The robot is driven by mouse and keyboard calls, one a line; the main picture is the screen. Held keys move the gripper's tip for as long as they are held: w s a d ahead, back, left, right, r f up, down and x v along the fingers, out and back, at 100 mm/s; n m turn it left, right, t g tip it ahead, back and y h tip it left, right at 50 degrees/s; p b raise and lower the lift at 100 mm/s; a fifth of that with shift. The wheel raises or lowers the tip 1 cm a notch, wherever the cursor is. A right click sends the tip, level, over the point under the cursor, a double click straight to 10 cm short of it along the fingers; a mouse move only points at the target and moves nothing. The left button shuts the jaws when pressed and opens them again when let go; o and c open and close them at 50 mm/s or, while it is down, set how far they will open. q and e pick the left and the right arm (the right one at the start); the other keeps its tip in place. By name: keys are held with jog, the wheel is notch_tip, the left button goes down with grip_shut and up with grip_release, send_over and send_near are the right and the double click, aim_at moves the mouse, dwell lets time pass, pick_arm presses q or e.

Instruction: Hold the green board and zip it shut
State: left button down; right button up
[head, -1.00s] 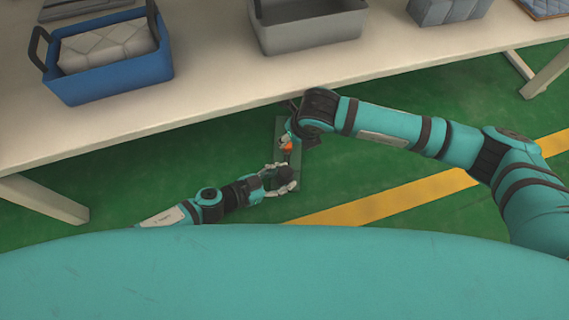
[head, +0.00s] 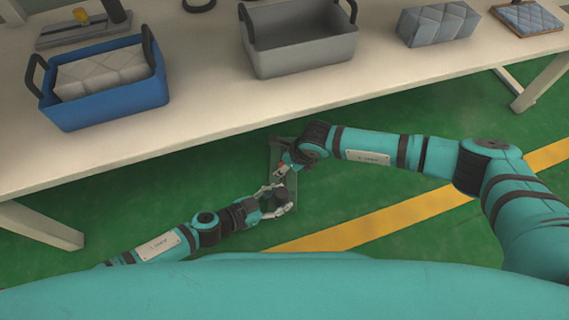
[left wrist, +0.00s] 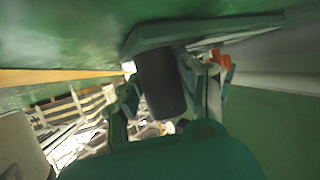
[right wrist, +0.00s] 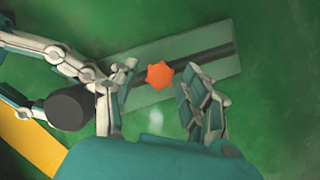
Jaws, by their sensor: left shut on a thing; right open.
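The green board (head: 275,148) is a flat strip below the table's front edge. In the right wrist view the board (right wrist: 222,67) has a dark lengthwise groove and an orange star-shaped knob (right wrist: 160,75) on it. My left gripper (head: 275,200) is shut on a black cylinder (right wrist: 70,108) at the board's near end. The cylinder (left wrist: 163,85) fills the middle of the left wrist view; how it joins the board is unclear. My right gripper (right wrist: 155,82) is open, its fingers either side of the knob. Whether they touch it is unclear.
The pale table (head: 205,110) holds a blue basket (head: 110,107) with a quilted block inside, a grey bin (head: 300,55), a grey quilted block (head: 437,26) and a blue pad (head: 528,18). The green floor (head: 430,228) is clear, crossed by a yellow stripe.

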jog(key=shift+a+f, duration=0.1)
jog(key=shift+f, duration=0.15)
grip_shut()
jog(key=shift+w, duration=0.1)
